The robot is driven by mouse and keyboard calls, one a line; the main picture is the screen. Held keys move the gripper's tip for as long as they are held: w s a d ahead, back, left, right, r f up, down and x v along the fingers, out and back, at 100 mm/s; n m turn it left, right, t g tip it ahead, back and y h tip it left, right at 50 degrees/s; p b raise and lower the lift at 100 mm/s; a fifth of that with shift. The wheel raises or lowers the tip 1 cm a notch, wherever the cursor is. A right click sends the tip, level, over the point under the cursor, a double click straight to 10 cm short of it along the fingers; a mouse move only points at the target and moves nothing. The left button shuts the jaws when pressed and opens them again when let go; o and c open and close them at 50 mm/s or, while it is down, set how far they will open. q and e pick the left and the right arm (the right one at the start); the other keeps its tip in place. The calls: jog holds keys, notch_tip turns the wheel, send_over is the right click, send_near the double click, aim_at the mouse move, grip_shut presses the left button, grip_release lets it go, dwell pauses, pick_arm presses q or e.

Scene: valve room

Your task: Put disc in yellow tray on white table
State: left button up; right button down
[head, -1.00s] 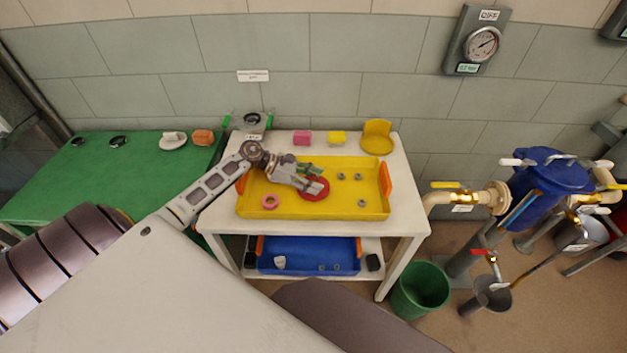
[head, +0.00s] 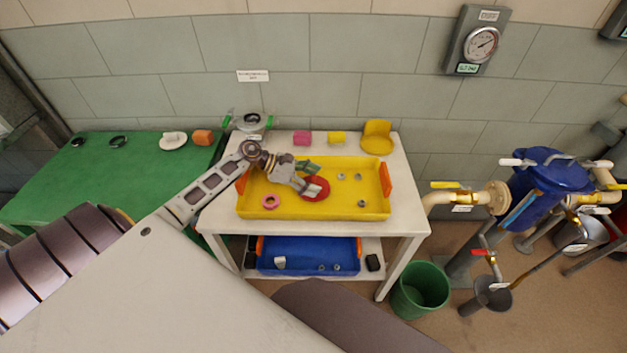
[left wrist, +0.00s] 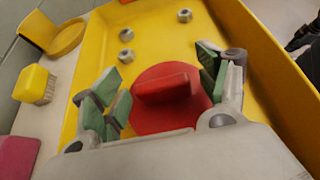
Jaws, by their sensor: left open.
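A red disc (head: 316,189) with a raised bar handle lies in the yellow tray (head: 290,212) on the white table (head: 225,218). It also shows in the left wrist view (left wrist: 168,98), flat on the tray floor. My left gripper (head: 313,178) is over the disc. In the left wrist view its green-padded fingers (left wrist: 163,85) stand open on either side of the bar, with gaps to it. In the head view the gripper covers part of the disc. My right gripper is not in view.
Several nuts (head: 341,176) and a pink ring (head: 270,202) share the tray. Behind it are a pink block (head: 302,138), a yellow block (head: 336,138) and a yellow holder (head: 377,137). A blue tray (head: 300,262) is on the lower shelf. A green table (head: 95,175) stands left.

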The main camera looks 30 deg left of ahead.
pick_arm(q)
jog(key=v, duration=1.1)
jog(key=shift+s+a, duration=0.2)
jog(key=shift+a, duration=0.05)
jog(key=shift+r, duration=0.1)
dwell(0.4)
